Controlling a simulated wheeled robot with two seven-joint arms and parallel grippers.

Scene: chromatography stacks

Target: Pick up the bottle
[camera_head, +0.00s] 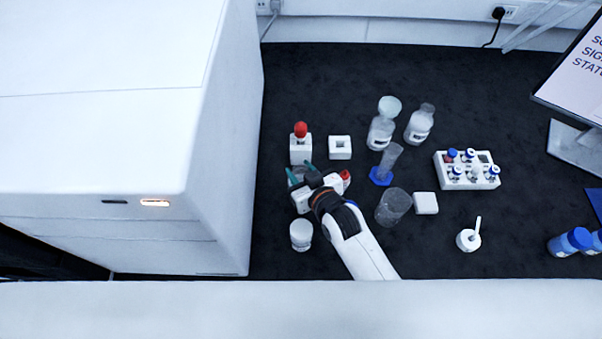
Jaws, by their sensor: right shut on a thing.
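My right gripper (300,175) is at the left of the dark bench, with teal fingertips, just in front of a white block (301,152). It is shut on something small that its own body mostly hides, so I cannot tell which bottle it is. A red-topped piece (300,130) stands in that white block. Two clear labelled bottles stand further back, one with a pale cap (381,131) and one beside it (420,124). A small white-lidded jar (301,235) stands in front of the gripper. My left gripper is not in view.
A white square block (340,147) with a hole, a blue-based cylinder (388,162), a beaker (393,206) and a white block (425,203) stand close by. A vial rack (467,170) is to the right. A large white machine (225,150) walls off the left.

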